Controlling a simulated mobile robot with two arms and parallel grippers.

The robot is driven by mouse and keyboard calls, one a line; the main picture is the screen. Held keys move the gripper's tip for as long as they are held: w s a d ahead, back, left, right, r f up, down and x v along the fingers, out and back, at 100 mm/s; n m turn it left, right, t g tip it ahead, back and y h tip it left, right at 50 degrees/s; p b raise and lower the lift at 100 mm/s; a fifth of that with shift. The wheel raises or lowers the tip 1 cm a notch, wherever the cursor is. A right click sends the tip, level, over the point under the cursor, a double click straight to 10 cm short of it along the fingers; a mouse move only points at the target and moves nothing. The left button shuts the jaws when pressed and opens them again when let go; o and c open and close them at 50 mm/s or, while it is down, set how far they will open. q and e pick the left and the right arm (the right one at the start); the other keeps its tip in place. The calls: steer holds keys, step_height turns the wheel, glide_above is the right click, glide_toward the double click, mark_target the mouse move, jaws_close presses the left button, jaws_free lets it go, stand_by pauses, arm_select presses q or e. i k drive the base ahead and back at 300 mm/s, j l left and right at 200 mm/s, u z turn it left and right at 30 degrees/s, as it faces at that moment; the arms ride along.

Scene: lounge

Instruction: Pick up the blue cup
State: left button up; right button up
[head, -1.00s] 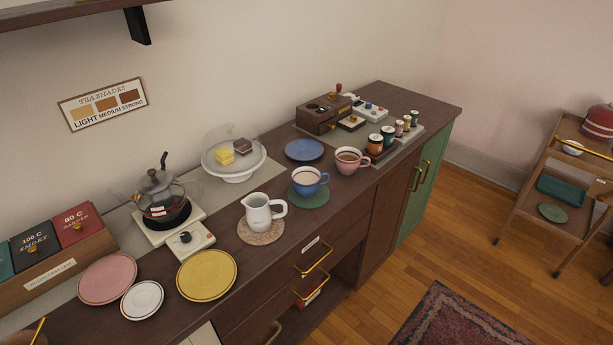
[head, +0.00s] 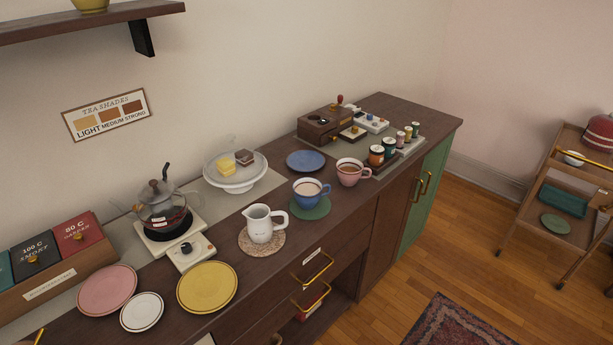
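The blue cup (head: 308,193) stands upright on a round green coaster (head: 312,211) on the dark wooden counter (head: 345,231). It holds a pale, milky drink, and its handle points right. A pink cup (head: 349,174) with a brown drink stands just behind it to the right. A white pitcher (head: 260,223) on a woven coaster stands to its front left. Neither of my grippers can be made out; only a small yellow-gold piece shows at the lower left edge, and I cannot tell what it is.
A blue plate (head: 305,160) lies behind the cup. A cake stand (head: 234,177), glass kettle (head: 163,206) and yellow plate (head: 207,287) are to the left. Spool-like jars (head: 376,156) stand to the right. Gold drawer handles (head: 313,270) stick out in front.

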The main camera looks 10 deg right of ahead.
mark_target(308, 190)
steer(key=i+l, duration=0.2)
steer(key=l, duration=0.2)
steer(key=i+l+z, duration=0.1)
steer(key=l, duration=0.25)
steer(key=i+l, duration=0.35)
